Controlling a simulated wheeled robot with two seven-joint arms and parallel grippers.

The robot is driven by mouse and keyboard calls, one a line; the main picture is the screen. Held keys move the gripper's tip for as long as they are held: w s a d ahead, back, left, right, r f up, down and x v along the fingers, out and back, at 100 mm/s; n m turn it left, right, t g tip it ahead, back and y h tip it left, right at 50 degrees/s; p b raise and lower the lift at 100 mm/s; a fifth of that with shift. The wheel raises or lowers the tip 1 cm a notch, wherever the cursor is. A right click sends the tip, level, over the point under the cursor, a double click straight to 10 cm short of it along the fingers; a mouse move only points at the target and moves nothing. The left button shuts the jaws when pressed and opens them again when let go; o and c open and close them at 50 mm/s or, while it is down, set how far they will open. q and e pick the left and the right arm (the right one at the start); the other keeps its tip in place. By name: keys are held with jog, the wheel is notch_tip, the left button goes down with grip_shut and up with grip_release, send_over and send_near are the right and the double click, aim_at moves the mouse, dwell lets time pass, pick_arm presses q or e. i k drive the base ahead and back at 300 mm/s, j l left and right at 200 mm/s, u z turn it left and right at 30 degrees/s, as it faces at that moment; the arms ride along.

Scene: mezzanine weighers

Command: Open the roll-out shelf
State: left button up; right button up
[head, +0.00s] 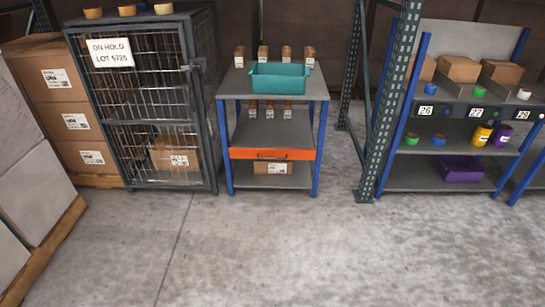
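A grey workstand (227,88) with blue legs stands at the middle, facing me. Its lower level has an orange front strip (272,154) with a small dark mark near its middle. This looks like the front of the roll-out shelf, and it sits flush between the front legs, so the shelf looks closed. A teal bin (279,77) and several small brown cartons stand on the stand's top. More small cartons stand on the shelf behind the orange strip. A brown box (273,168) lies on the bottom level. Neither of my grippers shows.
A green rack upright (385,110) and a shelf rack (440,182) with boxes and a purple bin (461,170) stand right. The concrete floor (270,250) in front is clear.

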aim_at(261, 138)
jog(key=i+j+z, duration=0.1)
jog(key=i+z, duration=0.15)
jog(key=i, duration=0.2)
jog(key=i+j+z, duration=0.2)
jog(key=i, duration=0.3)
